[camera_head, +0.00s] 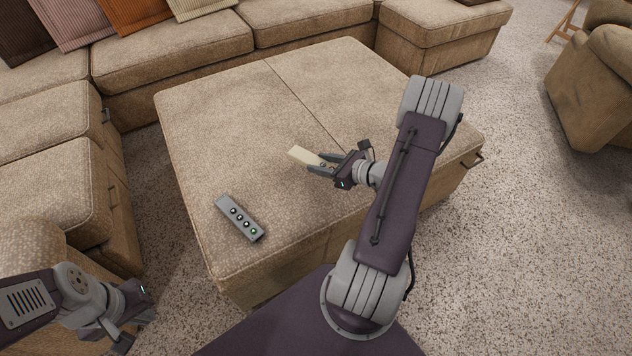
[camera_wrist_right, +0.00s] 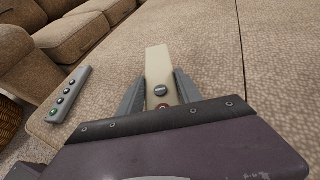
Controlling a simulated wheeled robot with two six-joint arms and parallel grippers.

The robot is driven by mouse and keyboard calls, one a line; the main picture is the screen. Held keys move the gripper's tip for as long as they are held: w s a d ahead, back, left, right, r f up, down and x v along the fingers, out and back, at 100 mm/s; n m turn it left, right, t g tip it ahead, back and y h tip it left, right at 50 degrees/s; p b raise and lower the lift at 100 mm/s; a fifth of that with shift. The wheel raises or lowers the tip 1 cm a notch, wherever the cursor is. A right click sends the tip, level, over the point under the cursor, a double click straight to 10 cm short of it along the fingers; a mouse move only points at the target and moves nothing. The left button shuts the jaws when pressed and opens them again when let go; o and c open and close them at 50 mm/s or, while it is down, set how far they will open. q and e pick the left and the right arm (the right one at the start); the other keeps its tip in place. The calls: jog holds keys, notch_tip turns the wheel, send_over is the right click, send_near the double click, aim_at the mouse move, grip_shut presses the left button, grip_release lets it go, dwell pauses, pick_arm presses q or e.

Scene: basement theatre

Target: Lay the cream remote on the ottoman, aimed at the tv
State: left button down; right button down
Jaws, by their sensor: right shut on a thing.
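The cream remote (camera_head: 304,156) is in my right gripper (camera_head: 322,163), over the middle of the beige ottoman (camera_head: 220,110). In the right wrist view the remote (camera_wrist_right: 158,66) points away from the gripper, and the two fingers (camera_wrist_right: 160,95) are shut on its sides. A dark button and a red button show near its held end. I cannot tell whether the remote touches the ottoman top (camera_wrist_right: 205,40) or is just above it. My left gripper (camera_head: 130,325) is at the lower left, off the ottoman and empty; its fingers are partly cut off by the frame. No tv is in view.
A grey remote (camera_head: 240,218) with several dark buttons and one green button lies near the ottoman's front left. It also shows in the right wrist view (camera_wrist_right: 68,95). A sectional sofa (camera_head: 170,50) with cushions runs behind and left. The ottoman's far part is clear.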

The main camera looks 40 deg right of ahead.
aim_at(317, 180)
jog(key=shift+w+a+f, duration=0.25)
jog(key=shift+a+f, duration=0.15)
jog(key=shift+a, duration=0.25)
notch_tip(317, 180, down, 4)
jog(key=b, duration=0.3)
jog(key=shift+f, duration=0.2)
jog(key=shift+r, duration=0.25)
jog(key=shift+f, duration=0.2)
jog(key=c, duration=0.8)
grip_release()
jog(key=shift+r, duration=0.15)
